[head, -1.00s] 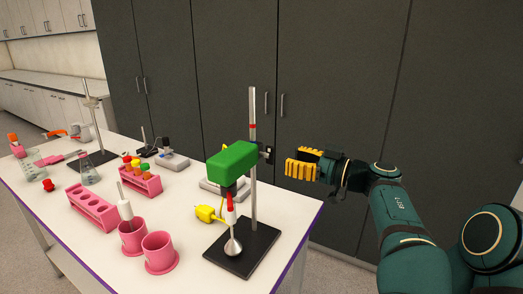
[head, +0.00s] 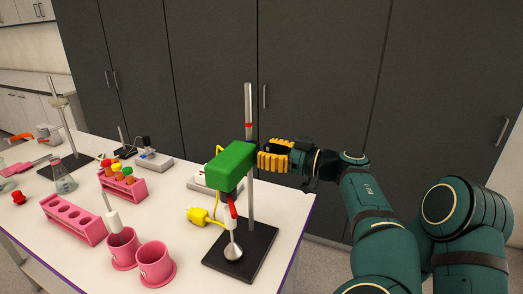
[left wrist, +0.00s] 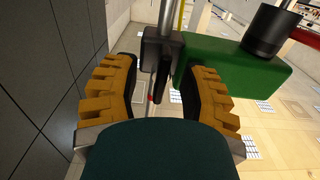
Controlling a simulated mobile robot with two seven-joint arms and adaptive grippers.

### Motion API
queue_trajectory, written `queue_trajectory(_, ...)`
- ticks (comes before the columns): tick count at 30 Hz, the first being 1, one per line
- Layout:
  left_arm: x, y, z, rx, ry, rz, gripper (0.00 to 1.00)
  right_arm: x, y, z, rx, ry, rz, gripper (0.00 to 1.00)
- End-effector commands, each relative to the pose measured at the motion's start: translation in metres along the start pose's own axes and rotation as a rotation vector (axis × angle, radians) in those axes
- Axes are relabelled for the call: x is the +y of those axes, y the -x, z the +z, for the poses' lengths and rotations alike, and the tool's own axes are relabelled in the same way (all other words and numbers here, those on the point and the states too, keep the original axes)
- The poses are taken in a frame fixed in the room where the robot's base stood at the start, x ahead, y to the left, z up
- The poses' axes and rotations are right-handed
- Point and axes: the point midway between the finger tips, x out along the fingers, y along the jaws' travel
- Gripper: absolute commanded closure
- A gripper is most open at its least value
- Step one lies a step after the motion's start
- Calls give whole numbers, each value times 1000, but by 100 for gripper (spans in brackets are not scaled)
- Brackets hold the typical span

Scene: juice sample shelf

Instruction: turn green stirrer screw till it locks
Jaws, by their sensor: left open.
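The green stirrer (head: 231,165) is clamped to a metal rod (head: 249,115) on a black base (head: 251,262). My left gripper (head: 268,160) is open just right of the stirrer's clamp end, its yellow fingers close to the rod. In the left wrist view the green stirrer body (left wrist: 225,65) is beyond the right finger. The dark clamp block (left wrist: 160,45) lies ahead, with a thin dark screw handle (left wrist: 163,80) in the gap between the open fingers. I cannot tell if they touch it. The screw is hidden in the head view. My right gripper is not in view.
A yellow plug-like piece (head: 199,216) and a steel ball-ended shaft (head: 233,252) are under the stirrer. Pink cups (head: 154,265), a pink rack (head: 75,222) and a flask (head: 63,184) stand to the left. Dark cabinets (head: 320,70) rise behind the table.

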Motion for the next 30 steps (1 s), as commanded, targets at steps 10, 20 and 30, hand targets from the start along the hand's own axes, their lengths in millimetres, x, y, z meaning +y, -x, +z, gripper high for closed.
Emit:
queue_trajectory(10, 0, 0, 0, 0, 0, 0, 78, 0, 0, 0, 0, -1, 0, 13)
queue_trajectory(20, 0, 0, 0, 1, -1, 0, 100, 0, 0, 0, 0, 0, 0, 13)
queue_trajectory(30, 0, -1, -1, 0, -74, -1, 100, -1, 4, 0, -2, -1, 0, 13)
